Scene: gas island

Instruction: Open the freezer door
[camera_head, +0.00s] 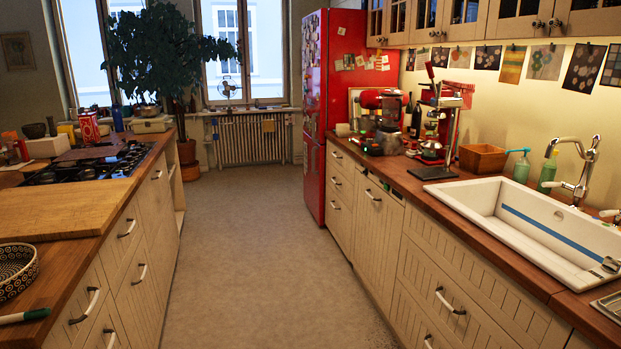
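A tall red fridge-freezer (340,95) stands at the far end of the right-hand counter. Its front faces left towards the aisle, so I see it at a steep slant. The upper door (314,75) is covered with magnets and papers. The lower door (313,185), which looks like the freezer door, is plain red and appears closed. A pale handle shows faintly near the front edge, too small to make out well. Neither of my grippers is in view.
The grey floor (250,250) between the counters is clear up to the fridge. Left is an island with drawers (125,235) and a gas hob (85,165). Right is a counter with a white sink (540,225). A radiator (255,140) and potted plant (165,60) stand at the back.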

